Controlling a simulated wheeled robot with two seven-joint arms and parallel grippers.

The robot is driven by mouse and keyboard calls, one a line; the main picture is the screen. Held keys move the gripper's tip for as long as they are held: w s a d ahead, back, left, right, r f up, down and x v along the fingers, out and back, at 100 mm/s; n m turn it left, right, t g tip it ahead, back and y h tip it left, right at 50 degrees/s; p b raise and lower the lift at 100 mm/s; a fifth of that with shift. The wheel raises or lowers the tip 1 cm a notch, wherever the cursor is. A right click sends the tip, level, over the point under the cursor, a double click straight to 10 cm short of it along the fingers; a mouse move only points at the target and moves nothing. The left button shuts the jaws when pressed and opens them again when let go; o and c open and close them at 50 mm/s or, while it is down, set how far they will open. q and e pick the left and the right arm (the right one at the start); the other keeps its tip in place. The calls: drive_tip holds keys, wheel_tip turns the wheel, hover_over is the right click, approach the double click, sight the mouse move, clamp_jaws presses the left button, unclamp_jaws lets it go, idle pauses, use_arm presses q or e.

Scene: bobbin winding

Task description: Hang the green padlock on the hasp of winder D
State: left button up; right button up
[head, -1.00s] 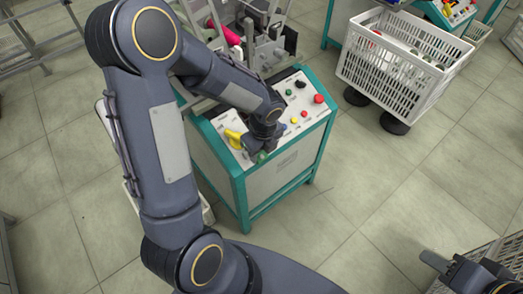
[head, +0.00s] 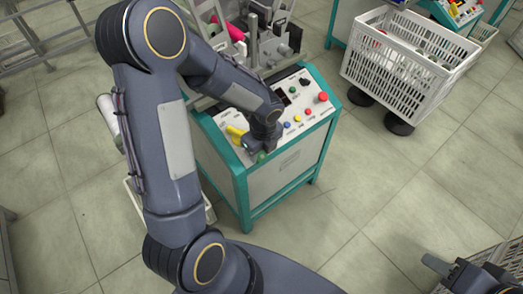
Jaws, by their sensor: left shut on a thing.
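The winder (head: 283,180) in the centre has a teal frame and a sloped white control panel. A yellow part (head: 236,134), perhaps its switch handle or hasp, shows at the panel's left end. My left gripper (head: 259,149) is over the panel's front left edge, pointing down. It is shut on a small green thing, apparently the green padlock (head: 262,157), of which only a bit shows. My arm hides most of it, and I cannot tell whether it touches the yellow part. My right gripper (head: 445,266) is at the lower right, partly in view; its opening is unclear.
The panel carries a red button (head: 323,97) and several smaller knobs. A white crate (head: 398,70) on dark wheels stands at the upper right, near another winder (head: 455,12). A grey mesh container (head: 490,257) is at the lower right. The tiled floor between is clear.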

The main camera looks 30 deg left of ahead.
sight(260, 154)
use_arm(q)
drive_tip(key=shift+a+f, duration=0.2)
drive_tip(key=shift+f, duration=0.3)
drive_tip(key=shift+w+a+f+b, duration=0.1)
drive_tip(key=shift+a+f+b, duration=0.1)
drive_tip(key=shift+f+b, duration=0.2)
drive_tip(key=shift+w+a+f+b, duration=0.1)
drive_tip(key=shift+a+f+b, duration=0.05)
drive_tip(key=shift+f+b, duration=0.2)
drive_tip(key=shift+s+d+f, duration=0.2)
drive_tip(key=shift+d+f, duration=0.05)
drive_tip(key=shift+d, duration=0.15)
idle(0.6)
idle(0.4)
drive_tip(key=o, duration=1.2)
drive_tip(key=shift+o, duration=0.2)
drive_tip(key=shift+r, duration=0.1)
drive_tip(key=r, duration=0.2)
drive_tip(key=r+p, duration=0.1)
drive_tip(key=r, duration=0.4)
drive_tip(key=shift+s+d+r+p, duration=0.1)
drive_tip(key=shift+d+r+p, duration=0.2)
drive_tip(key=shift+d+p, duration=0.05)
